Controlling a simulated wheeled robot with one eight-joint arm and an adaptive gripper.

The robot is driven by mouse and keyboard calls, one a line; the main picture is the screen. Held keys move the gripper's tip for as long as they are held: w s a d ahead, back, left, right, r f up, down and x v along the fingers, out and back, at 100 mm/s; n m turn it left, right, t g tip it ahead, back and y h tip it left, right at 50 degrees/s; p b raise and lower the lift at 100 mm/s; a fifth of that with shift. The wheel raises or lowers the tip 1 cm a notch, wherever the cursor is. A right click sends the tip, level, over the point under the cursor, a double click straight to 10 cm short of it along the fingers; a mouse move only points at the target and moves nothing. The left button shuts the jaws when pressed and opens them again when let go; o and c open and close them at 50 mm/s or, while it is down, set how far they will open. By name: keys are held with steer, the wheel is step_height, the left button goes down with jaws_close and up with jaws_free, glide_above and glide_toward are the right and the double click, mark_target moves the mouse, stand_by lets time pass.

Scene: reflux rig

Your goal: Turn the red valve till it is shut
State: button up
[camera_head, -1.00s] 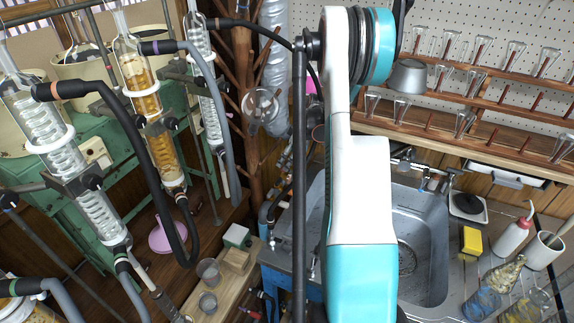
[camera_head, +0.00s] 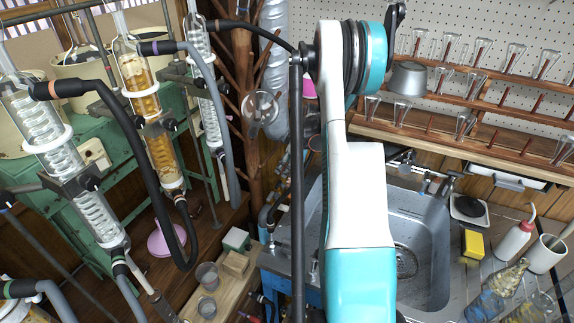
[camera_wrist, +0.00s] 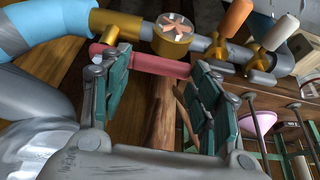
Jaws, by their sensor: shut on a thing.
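The red valve (camera_wrist: 153,63) shows in the wrist view as a pinkish-red lever, near the brass fittings of a grey pipe. It lies across the gap between the fingertips of my gripper (camera_wrist: 161,62). The left finger overlaps the lever near its bent end, and the lever's other end meets the right finger. My gripper is shut on the lever, with its fingers well apart. In the head view my arm hides the valve and gripper.
In the wrist view a round brass fitting (camera_wrist: 172,36) and an orange-handled valve (camera_wrist: 236,18) sit beside the red lever. A blue pipe (camera_wrist: 45,28) is at the left. In the head view a steel sink (camera_head: 425,250) and glassware on racks surround my arm.

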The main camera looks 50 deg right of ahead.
steer(key=shift+s, duration=0.1)
steer(key=s+n, duration=0.1)
steer(key=n, duration=0.1)
steer(key=s+d+n+y, duration=0.1)
steer(key=n, duration=0.1)
steer(key=shift+d+g+y, duration=0.2)
steer(key=shift+g+y, duration=0.1)
steer(key=shift+g, duration=0.1)
steer(key=shift+s+d+n+g+y, duration=0.15)
steer(key=shift+s+d+n+g, duration=0.15)
steer(key=shift+n, duration=0.55)
steer(key=shift+s+d+n+g+y, duration=0.25)
steer(key=shift+d+n, duration=0.1)
steer(key=shift+n, duration=0.55)
steer(key=shift+s+d+n+g+y, duration=0.1)
steer(key=shift+s+d+n+g, duration=0.15)
steer(key=shift+n, duration=0.6)
steer(key=shift+d, duration=0.1)
steer(key=o, duration=1.5)
steer(key=shift+w, duration=0.1)
